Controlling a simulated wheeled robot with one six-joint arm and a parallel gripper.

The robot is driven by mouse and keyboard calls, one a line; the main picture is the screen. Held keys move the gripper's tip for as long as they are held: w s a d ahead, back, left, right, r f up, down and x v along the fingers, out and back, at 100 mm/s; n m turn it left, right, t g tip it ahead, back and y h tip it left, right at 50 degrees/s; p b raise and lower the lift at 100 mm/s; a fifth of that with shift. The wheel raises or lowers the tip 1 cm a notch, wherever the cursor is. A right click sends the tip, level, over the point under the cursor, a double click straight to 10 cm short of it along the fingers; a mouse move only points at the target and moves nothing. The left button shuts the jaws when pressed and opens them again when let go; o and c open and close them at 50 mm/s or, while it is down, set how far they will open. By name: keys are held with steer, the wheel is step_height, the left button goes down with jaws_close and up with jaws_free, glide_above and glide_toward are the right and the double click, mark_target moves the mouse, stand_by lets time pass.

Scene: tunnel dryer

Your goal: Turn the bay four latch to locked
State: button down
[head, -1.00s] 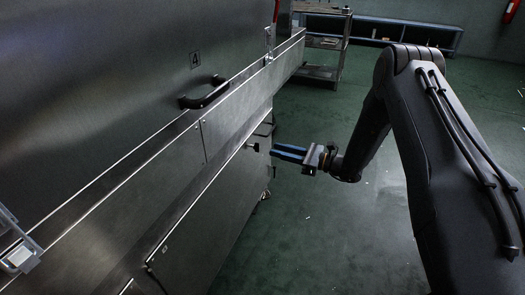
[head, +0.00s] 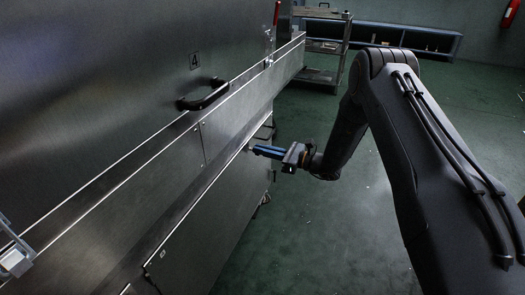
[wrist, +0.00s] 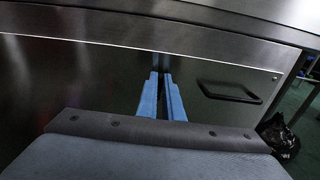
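The metal panel with the number 4 label (head: 194,61) is at left in the head view. Below it is a lower metal panel (head: 205,215). My gripper (head: 256,150) is at this panel's upper edge, its blue fingers pointing left to the spot where a small dark latch-like knob showed earlier. The fingertips now cover that knob, so its angle is hidden. In the wrist view, the blue fingers (wrist: 161,78) are side by side with a narrow gap, close to the panel. A dark strip shows at their tips; I cannot tell if it is the knob or a reflection.
A black bar handle (head: 203,95) sticks out above the long metal ledge (head: 165,165). A red-handled lever (head: 275,14) stands at the ledge's far end. Green floor is clear at right.

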stand_by(0.4)
steer(key=m, duration=0.9)
steer(key=shift+w+d+f, duration=0.1)
steer(key=shift+w+f, duration=0.1)
steer(key=shift+w, duration=0.15)
steer(key=shift+w+f+m, duration=0.1)
steer(key=shift+f+m, duration=0.1)
steer(key=shift+m, duration=2.05)
steer(key=shift+w+f+m, duration=0.1)
steer(key=shift+f+m, duration=0.05)
steer(key=shift+m, duration=2.1)
steer(key=shift+s, duration=0.1)
steer(key=c, duration=1.9)
jaws_free()
steer(key=shift+d, duration=0.1)
